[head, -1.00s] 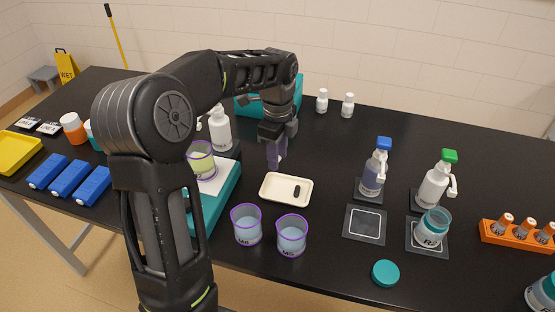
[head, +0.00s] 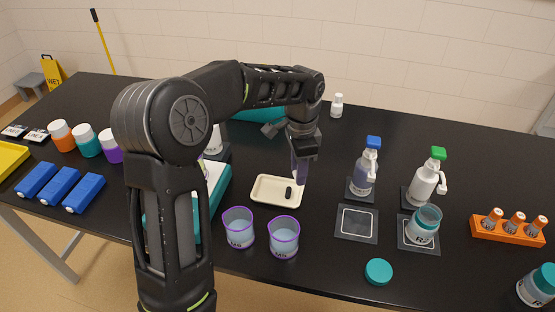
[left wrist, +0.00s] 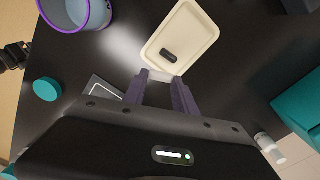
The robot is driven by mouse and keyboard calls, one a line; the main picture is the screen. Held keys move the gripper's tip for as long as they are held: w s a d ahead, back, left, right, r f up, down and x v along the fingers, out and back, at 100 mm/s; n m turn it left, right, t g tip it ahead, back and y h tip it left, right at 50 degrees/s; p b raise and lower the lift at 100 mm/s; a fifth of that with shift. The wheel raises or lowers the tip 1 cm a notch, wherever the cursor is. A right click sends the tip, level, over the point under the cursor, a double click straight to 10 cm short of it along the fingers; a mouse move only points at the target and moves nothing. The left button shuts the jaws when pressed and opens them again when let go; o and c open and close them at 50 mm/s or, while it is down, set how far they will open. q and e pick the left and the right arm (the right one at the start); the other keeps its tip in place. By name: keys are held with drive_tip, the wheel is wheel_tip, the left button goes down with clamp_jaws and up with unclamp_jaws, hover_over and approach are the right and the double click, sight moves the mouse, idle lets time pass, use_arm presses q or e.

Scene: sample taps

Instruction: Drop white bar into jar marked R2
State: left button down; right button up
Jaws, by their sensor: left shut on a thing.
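My left gripper (head: 299,181) points down near the right end of the cream tray (head: 262,199). In the left wrist view its fingers (left wrist: 160,88) are shut on a small pale piece, the white bar (left wrist: 166,77), beside the tray rim. The bar is barely visible there and hidden in the head view. A dark bar (head: 289,192) lies in the tray. An open clear jar with a teal rim (head: 424,224) stands on a square mat at the right; its label starts with R, the rest hard to read. A dark shape at the wrist view's left edge may be my right gripper (left wrist: 14,55).
Two purple-rimmed beakers (head: 239,228) (head: 284,237) stand in front of the tray. A blue-topped bottle (head: 364,174) and a green-topped bottle (head: 425,181) stand behind the mats. A teal lid (head: 379,271), an orange rack (head: 507,231) and another jar (head: 538,286) are at the right.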

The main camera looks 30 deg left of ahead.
use_arm(q)
drive_tip(key=d+f+n, duration=0.1)
drive_tip(key=d+n, duration=0.5)
drive_tip(key=w+d+f+n, duration=0.1)
drive_tip(key=d+n, duration=0.1)
drive_tip(key=d, duration=0.1)
drive_tip(key=shift+w+d+f+n, duration=0.1)
drive_tip(key=shift+d+f+n, duration=0.1)
drive_tip(key=shift+f+n, duration=0.2)
